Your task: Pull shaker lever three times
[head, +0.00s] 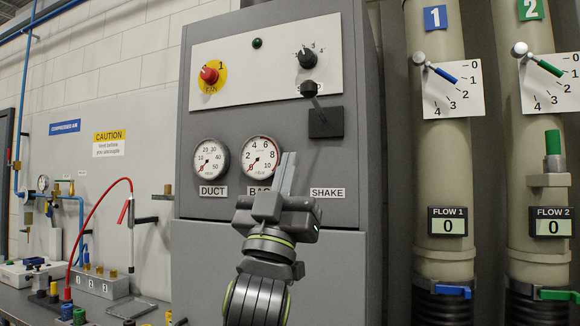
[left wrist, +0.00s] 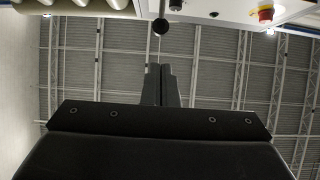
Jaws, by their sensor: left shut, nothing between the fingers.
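The shaker lever (head: 310,88) has a black ball knob on a thin stem. My left gripper (head: 288,158) is shut and empty, pointing up in front of the cabinet, below and left of the lever. It partly hides the label of the right gauge. In the left wrist view the lever's ball knob (left wrist: 160,25) shows just beyond my shut fingertips (left wrist: 164,70), apart from them. My right gripper is not in view.
Two beige pipes (head: 440,180) with levers stand at the right. A bench with fittings and a red hose (head: 92,207) is at the left.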

